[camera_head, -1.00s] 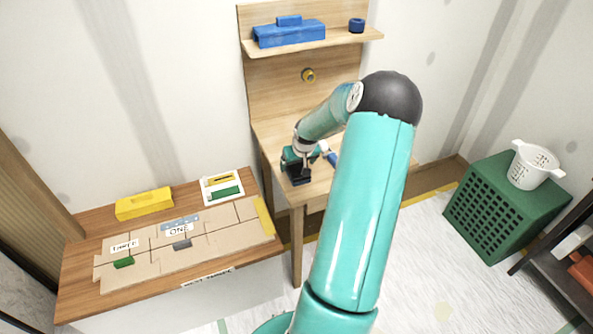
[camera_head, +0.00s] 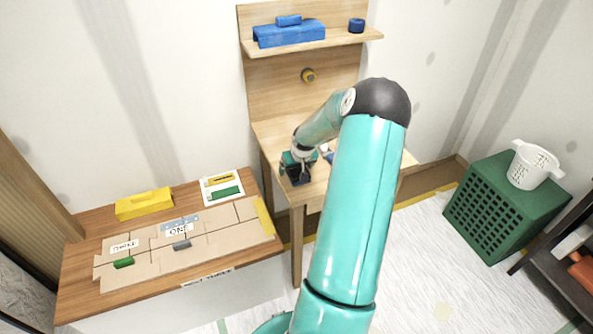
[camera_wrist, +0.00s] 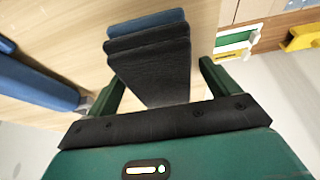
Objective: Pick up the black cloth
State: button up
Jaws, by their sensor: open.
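A black cloth (camera_wrist: 155,65), in folded dark layers, lies on the wooden desk in the wrist view. A dark blue piece (camera_wrist: 146,22) shows at its far end. My gripper (camera_wrist: 162,75) is open, with one green finger on each side of the cloth. I cannot tell whether the fingers touch it. In the head view my gripper (camera_head: 297,165) is low over the desk (camera_head: 272,128), and a dark patch of the cloth (camera_head: 299,180) shows just in front of it.
A blue roll-like item (camera_wrist: 35,82) lies left of my gripper in the wrist view. A lower table (camera_head: 75,275) with cardboard pieces and a yellow box (camera_head: 144,204) stands left. A green crate (camera_head: 505,205) stands right.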

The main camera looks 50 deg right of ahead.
jog(key=c, duration=1.2)
jog(key=shift+o, duration=0.2)
jog(key=shift+r, duration=0.15)
jog(key=shift+r, duration=0.2)
notch_tip(320, 180, up, 3)
jog(key=shift+f, duration=0.2)
jog(key=s+a+r, duration=0.1)
jog(key=r, duration=0.1)
jog(key=s+a+r, duration=0.1)
jog(key=r, duration=0.1)
jog(key=s+a+r, duration=0.1)
jog(key=r, duration=0.1)
jog(key=shift+s+a+r, duration=0.35)
jog(key=shift+s, duration=0.05)
jog(key=s+a+r, duration=0.3)
jog(key=s+a, duration=0.3)
jog(key=shift+a+r, duration=0.2)
jog(key=shift+r, duration=0.05)
